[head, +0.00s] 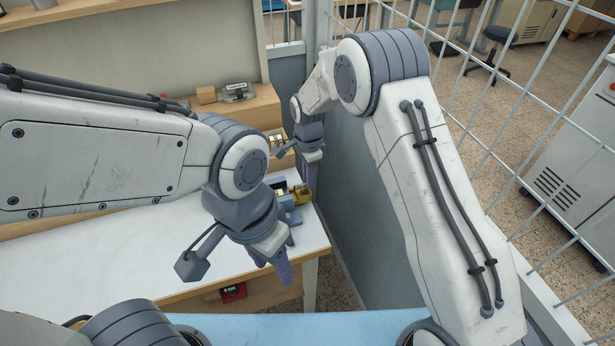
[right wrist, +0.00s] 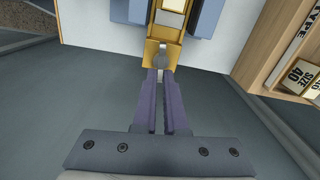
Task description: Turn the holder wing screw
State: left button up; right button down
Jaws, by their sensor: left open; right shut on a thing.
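The holder is a brass-yellow piece that lies at the right end of the white table in the head view (head: 301,193). In the right wrist view the holder (right wrist: 153,49) points toward me, with pale blocks in its channel. The grey wing screw (right wrist: 160,63) sits at its near end. My right gripper (right wrist: 161,76) is shut on the wing screw, with its fingertips on either side. It shows small in the head view (head: 309,178). My left gripper (head: 285,272) is open and empty, hanging near the table's front right edge, away from the holder.
Blue-grey blocks (right wrist: 118,12) flank the holder. A wooden shelf with labelled boxes (right wrist: 298,76) stands to the right in the right wrist view. A grey panel (head: 345,180) and wire fence stand close beside the table's right end. The table's left part (head: 90,255) is clear.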

jog(key=shift+s+m, duration=0.1)
jog(key=shift+m, duration=0.3)
jog(key=c, duration=0.9)
grip_release()
notch_tip(320, 180, up, 10)
jog(key=shift+r+b, duration=0.2)
jog(key=shift+b, duration=0.75)
